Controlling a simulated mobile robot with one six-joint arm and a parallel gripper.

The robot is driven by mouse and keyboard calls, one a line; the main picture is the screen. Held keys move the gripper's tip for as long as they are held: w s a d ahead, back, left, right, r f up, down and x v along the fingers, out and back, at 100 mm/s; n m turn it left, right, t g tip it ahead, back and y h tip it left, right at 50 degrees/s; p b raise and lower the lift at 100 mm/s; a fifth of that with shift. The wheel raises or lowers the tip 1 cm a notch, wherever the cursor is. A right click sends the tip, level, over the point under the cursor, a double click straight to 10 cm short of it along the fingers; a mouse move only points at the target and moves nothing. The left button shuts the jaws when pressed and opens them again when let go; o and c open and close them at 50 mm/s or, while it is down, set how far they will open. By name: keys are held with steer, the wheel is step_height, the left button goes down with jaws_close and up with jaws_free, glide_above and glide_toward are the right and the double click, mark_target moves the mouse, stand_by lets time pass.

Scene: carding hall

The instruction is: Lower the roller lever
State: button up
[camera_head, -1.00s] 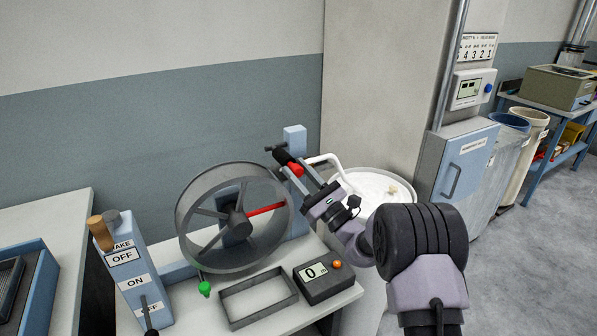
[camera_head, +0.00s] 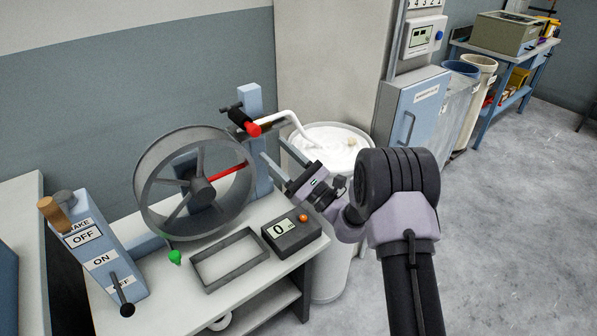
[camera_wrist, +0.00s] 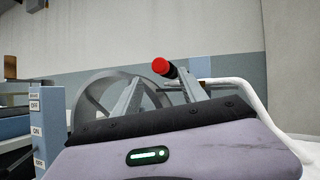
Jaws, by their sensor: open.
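The roller lever (camera_head: 241,119) is a short black bar with a red knob (camera_head: 253,129) at its near end. It sits on the blue upright post (camera_head: 256,101) above and behind the spoked grey wheel, pointing toward me with the knob end slightly lower. My gripper (camera_head: 275,162) is open and empty, a little below and to the right of the knob, apart from it in the head view. In the wrist view the knob (camera_wrist: 160,66) shows between and beyond my two spread fingers (camera_wrist: 158,80); the lever's far end is hidden there.
The spoked wheel (camera_head: 147,205) stands on the white bench with an empty grey frame (camera_head: 203,279) and a counter reading 0 (camera_head: 290,236). A blue switch box (camera_head: 98,258) is at left. A white curved pipe (camera_head: 297,127) and white-filled drum (camera_head: 361,137) are close behind my gripper.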

steer(key=v, duration=0.9)
